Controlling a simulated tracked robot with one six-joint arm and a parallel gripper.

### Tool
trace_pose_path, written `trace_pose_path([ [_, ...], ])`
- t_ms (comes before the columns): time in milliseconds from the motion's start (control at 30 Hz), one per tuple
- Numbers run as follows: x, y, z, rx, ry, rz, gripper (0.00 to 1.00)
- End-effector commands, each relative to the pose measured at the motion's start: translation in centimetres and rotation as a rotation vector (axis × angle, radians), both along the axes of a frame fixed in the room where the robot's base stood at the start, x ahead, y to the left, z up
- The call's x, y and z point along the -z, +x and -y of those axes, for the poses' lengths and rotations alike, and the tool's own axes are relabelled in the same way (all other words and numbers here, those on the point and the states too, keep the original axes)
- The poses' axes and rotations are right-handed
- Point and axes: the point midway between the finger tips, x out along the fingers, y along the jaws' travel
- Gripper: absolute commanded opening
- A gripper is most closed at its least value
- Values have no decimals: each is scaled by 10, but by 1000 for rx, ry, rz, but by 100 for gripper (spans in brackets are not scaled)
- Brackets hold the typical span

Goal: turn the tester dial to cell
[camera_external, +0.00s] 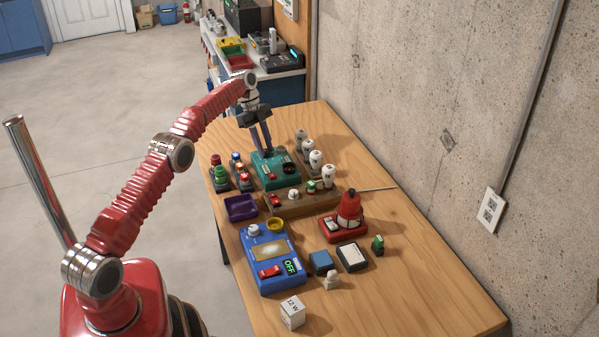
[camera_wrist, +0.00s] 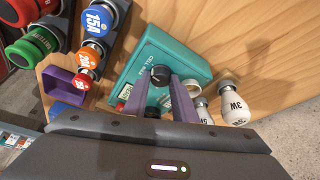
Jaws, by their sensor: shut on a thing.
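The teal tester box (camera_external: 283,180) stands on the wooden table, with a red part and a dark round socket on top. In the wrist view the tester (camera_wrist: 185,58) carries the words CELL and BULB beside a black dial (camera_wrist: 160,72). My gripper (camera_external: 263,151) reaches down onto the tester from above. In the wrist view its purple fingers (camera_wrist: 162,80) are shut on the dial. The fingers hide much of the dial, and I cannot tell which word it points to. A small green display (camera_wrist: 125,92) shows beside the fingers, its text too small to read.
Several white bulbs (camera_external: 316,160) stand in a row right of the tester. Coloured round-topped pieces (camera_external: 220,175) stand to its left, near a purple tray (camera_external: 241,208). A blue device reading OFF (camera_external: 262,282) and a red device (camera_external: 347,215) stand nearer.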

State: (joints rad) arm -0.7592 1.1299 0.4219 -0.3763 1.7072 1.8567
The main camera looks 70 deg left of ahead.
Motion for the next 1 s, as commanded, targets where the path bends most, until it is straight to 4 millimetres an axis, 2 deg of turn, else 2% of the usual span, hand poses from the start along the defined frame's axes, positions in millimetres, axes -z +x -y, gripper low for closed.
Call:
trace_pose_path([
  [600,0,0,-1,18,2,0,2],
  [633,0,0,-1,18,2,0,27],
  [733,0,0,0,18,1,0,32],
  [1000,0,0,0,18,1,0,32],
])
